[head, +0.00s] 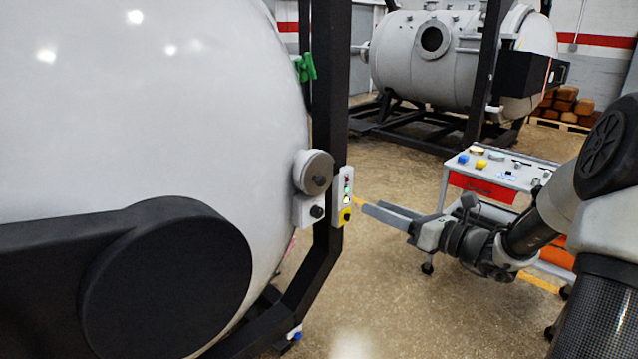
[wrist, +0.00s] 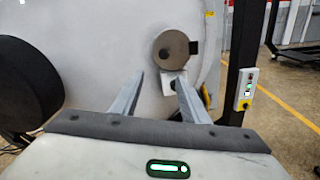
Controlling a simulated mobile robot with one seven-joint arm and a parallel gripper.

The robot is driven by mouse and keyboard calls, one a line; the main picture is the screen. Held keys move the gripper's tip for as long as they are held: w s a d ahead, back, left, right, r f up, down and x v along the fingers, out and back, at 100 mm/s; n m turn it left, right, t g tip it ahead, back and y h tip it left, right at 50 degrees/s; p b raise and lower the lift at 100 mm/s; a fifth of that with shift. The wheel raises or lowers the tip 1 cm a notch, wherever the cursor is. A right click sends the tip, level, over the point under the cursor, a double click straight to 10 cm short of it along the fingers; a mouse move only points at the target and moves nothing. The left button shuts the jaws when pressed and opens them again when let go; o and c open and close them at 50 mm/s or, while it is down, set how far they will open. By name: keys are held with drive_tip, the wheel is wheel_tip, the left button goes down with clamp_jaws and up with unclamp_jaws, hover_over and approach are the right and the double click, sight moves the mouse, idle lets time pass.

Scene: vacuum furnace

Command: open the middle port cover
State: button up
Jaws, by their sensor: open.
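A round brown-grey port cover (head: 318,173) sits on a short light neck at the right edge of the near white furnace. It looks closed. In the wrist view the cover (wrist: 173,50) faces me, with a small dark block at its right edge. I cannot tell from these views whether it is the middle one. My gripper (head: 382,213) is to the right of the black post in the head view, apart from the cover. In the wrist view its two fingers (wrist: 159,80) are spread and empty, with their tips just below the cover.
A black frame post (head: 330,100) with a control box (head: 342,195) stands beside the cover. A light box with a dark knob (head: 309,211) is just below the cover. A tool cart (head: 500,170) stands behind my arm. Open floor (head: 385,290) lies below my gripper.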

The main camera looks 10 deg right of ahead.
drive_tip(key=p, duration=0.1)
approach(323, 181)
drive_tip(key=shift+m+t, duration=0.3)
drive_tip(key=x, duration=0.8)
drive_tip(key=shift+a+f, duration=0.1)
drive_tip(key=shift+f, duration=0.05)
clamp_jaws()
